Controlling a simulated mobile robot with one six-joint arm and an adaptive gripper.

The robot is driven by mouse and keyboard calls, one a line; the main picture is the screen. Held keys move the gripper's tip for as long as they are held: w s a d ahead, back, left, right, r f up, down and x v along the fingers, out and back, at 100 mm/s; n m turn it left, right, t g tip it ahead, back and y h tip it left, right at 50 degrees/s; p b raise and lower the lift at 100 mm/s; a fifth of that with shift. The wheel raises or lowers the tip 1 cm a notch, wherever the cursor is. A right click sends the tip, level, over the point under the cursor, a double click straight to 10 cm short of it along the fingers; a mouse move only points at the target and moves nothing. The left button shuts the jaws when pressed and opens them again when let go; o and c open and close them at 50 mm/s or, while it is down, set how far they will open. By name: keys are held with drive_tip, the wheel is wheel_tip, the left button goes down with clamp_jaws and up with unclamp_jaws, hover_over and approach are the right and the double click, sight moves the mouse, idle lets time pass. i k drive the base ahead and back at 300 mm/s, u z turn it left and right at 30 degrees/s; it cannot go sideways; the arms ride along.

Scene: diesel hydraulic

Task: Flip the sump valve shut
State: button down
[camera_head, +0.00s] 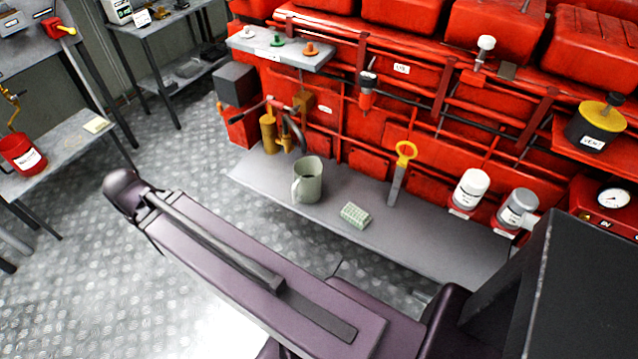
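No label reading "sump" can be made out, so I cannot tell for sure which part is the sump valve. A brass fitting (268,132) with a thin lever near its top stands low at the left end of the red engine (395,120). A small red-and-black part (367,92) hangs on the engine's front. A red fitting with a yellow handle (66,29) is on the far-left bench. My purple arm (230,255) crosses the lower foreground. My gripper is not in view.
A side bench (75,140) carries a red can (22,153). Metal floor between is clear.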

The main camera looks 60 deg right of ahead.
sight(294, 110)
drive_tip(key=z, duration=1.1)
drive_tip(key=k, duration=0.95)
drive_tip(key=u, duration=0.05)
drive_tip(key=i, duration=0.95)
drive_tip(key=z, duration=0.05)
